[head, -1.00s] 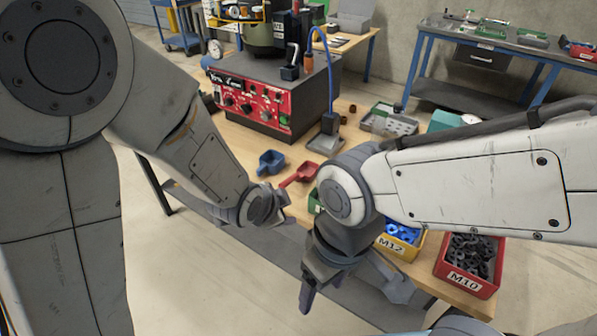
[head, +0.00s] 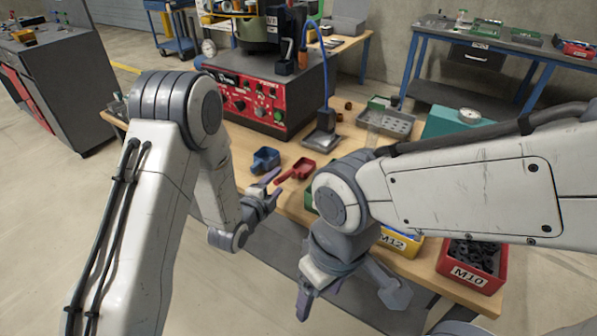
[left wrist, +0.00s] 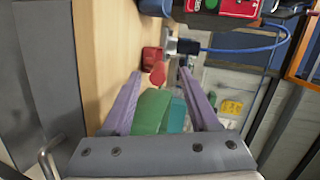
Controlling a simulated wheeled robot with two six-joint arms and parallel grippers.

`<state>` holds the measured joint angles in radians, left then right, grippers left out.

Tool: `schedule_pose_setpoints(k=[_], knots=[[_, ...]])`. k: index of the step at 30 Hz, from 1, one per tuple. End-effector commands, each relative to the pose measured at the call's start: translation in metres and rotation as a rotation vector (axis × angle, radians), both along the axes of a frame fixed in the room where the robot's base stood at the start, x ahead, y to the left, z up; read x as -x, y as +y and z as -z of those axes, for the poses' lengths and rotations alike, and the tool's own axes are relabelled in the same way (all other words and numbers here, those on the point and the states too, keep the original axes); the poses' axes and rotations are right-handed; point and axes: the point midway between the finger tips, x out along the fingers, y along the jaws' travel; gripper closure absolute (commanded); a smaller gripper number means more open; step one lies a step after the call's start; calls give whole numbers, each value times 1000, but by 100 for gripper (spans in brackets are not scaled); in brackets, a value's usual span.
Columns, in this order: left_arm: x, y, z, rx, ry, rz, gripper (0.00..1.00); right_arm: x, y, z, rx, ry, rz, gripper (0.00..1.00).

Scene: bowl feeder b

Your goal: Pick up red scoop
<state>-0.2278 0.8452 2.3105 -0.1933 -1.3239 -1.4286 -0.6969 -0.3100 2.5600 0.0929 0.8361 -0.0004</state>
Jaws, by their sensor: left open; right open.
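The red scoop (head: 302,168) lies on the wooden table, its handle pointing left toward my left gripper. My left gripper (head: 272,184) is open and empty, at the table's front edge just short of the handle. In the left wrist view the red scoop (left wrist: 152,60) shows beyond and between the open fingertips (left wrist: 160,74). A blue scoop (head: 264,160) lies to its left, behind my left gripper. My right gripper (head: 349,296) is open and empty, low in front of the table.
A yellow M12 bin (head: 402,246) and a red M10 bin (head: 470,270) stand at the table's front right. A green bin (head: 310,198) is mostly hidden by my right arm. The feeder's red control panel (head: 250,100) and a grey tray (head: 322,141) are behind the scoops.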

Motion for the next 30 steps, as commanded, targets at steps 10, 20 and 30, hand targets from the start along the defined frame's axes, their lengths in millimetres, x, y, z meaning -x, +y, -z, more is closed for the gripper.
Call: schedule_pose_setpoints(k=[10, 20, 30], knots=[[-37, -22, 14, 1, 0, 1, 39, 0, 0, -8, 0, 0, 0, 29], [-43, -25, 16, 1, 2, 0, 39, 0, 0, -8, 0, 0, 0, 29], [-44, -25, 15, 2, -1, -1, 100, 0, 0, -8, 0, 0, 0, 29]])
